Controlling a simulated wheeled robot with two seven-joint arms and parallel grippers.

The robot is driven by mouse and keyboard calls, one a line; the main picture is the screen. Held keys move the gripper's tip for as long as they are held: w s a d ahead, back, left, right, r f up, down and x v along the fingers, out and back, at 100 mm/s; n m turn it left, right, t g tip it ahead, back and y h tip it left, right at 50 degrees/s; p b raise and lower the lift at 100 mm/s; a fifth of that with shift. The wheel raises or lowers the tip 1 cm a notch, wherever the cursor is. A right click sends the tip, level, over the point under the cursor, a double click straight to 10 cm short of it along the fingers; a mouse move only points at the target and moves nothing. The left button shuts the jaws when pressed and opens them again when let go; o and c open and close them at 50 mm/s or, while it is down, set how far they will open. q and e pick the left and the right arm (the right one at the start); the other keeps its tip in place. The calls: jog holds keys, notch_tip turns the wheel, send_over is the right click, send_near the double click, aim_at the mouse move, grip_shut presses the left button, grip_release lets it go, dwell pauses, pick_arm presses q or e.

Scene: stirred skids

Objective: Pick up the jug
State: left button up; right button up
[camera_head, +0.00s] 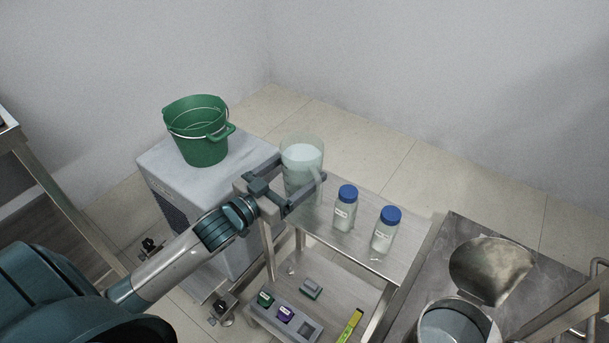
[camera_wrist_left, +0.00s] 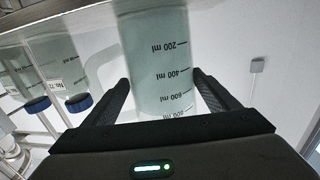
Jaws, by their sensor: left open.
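The jug (camera_head: 303,153) is a clear, measuring-type vessel with whitish contents and a handle. It stands upright on the steel cart's top shelf (camera_head: 358,245), at the left end. My left gripper (camera_head: 300,171) is open, with its fingers reaching to either side of the jug. In the left wrist view, which appears upside down, the jug (camera_wrist_left: 160,62) with its black millilitre marks lies between the two spread fingers (camera_wrist_left: 161,80). Small gaps seem to show beside the fingers; contact cannot be told. My right gripper is not in view.
Two blue-capped bottles (camera_head: 345,210) (camera_head: 384,232) stand right of the jug on the same shelf. A green bucket (camera_head: 201,135) sits on a grey cabinet (camera_head: 158,172) to the left. A lower shelf holds small items. A metal bench (camera_head: 455,238) with a pot stands at right.

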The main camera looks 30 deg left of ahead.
aim_at(314, 156)
pick_arm(q)
jog(key=shift+x, duration=1.85)
jog(key=shift+w, duration=0.7)
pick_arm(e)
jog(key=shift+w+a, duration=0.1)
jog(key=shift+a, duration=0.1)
pick_arm(q)
jog(key=c, duration=1.4)
jog(key=shift+c, duration=1.1)
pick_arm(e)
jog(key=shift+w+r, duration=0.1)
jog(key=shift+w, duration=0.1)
pick_arm(q)
jog(key=shift+r, duration=0.1)
